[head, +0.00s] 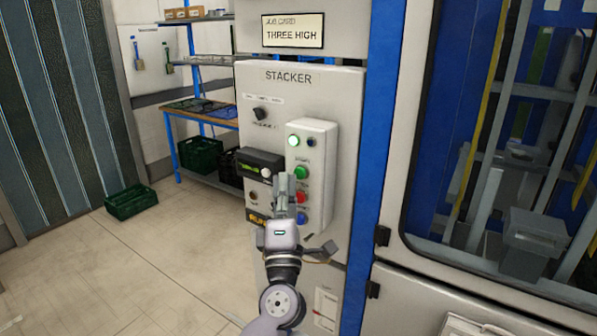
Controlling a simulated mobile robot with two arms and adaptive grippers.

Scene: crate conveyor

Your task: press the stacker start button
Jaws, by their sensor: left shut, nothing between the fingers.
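The stacker control panel (333,95) is a light grey cabinet front labelled "STACKER". A raised white button box (319,137) on it carries a lit green-white lamp (293,141) at the top. Below are a green button (301,172), a red button (301,197) and a blue button (301,218); their labels are too small to read. My left gripper (284,186) is shut and empty, pointing up in front of the panel. Its fingertips appear just left of and below the green button; I cannot tell whether they touch anything. My right gripper is not in view.
A dark display (260,160) and a rotary knob (260,114) sit left of the button box. A card (293,31) above reads "THREE HIGH". Blue-framed machine glazing (480,120) stands at right. A green crate (131,201) lies on the floor at left, with clear floor in front.

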